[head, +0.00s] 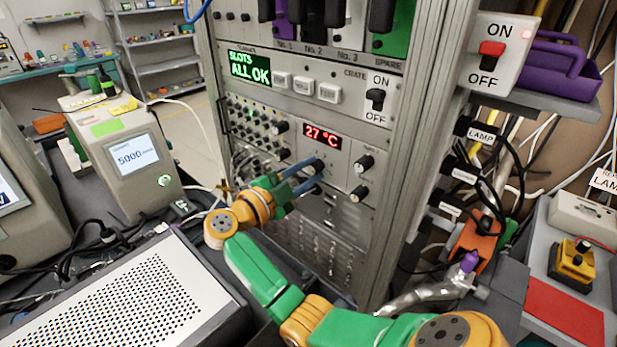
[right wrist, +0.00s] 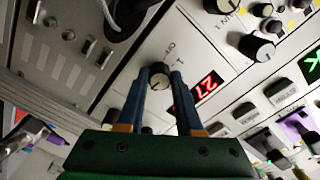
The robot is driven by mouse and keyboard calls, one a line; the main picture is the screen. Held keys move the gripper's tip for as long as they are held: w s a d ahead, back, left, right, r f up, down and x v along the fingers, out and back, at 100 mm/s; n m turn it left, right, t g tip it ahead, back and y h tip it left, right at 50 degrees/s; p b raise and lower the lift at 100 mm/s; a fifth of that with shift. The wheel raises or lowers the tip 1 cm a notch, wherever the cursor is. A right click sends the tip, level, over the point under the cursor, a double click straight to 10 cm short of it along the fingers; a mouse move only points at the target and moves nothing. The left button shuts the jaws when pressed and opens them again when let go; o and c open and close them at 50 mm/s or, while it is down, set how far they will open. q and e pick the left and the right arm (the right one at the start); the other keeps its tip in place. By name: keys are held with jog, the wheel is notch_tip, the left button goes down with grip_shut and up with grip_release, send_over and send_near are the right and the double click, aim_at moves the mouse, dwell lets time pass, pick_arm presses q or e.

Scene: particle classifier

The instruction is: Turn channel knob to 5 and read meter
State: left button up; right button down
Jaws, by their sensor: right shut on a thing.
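My right gripper (head: 305,178) reaches from the front to the rack panel, its two blue fingers pointing at the area just below and left of the red meter display (head: 322,135). The display reads 27 °C. In the right wrist view, the blue fingers are shut on a small dark channel knob (right wrist: 159,75) with a pale face, one finger on each side. The red display also shows there (right wrist: 198,93), partly behind a finger. The knob's scale markings are too small to read, so its setting cannot be told. My left gripper is not in view.
Two black knobs (head: 364,162) sit right of the display. A black ON/OFF switch (head: 375,98) is above, and a green "ALL OK" screen (head: 249,69) is at the upper left. A perforated metal box (head: 135,300) stands front left. Cables hang right of the rack.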

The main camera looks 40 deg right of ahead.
jog(key=shift+f+m+b, duration=0.1)
jog(key=shift+m+b, duration=0.6)
jog(key=shift+m, duration=0.4)
jog(key=c, duration=0.6)
grip_release()
jog(key=shift+a, duration=0.1)
jog(key=a+b, duration=0.1)
jog(key=a, duration=0.3)
jog(key=a+b, duration=0.1)
jog(key=a, duration=0.2)
jog(key=shift+s+b, duration=0.25)
jog(key=shift+b, duration=0.05)
jog(key=shift+d, duration=0.1)
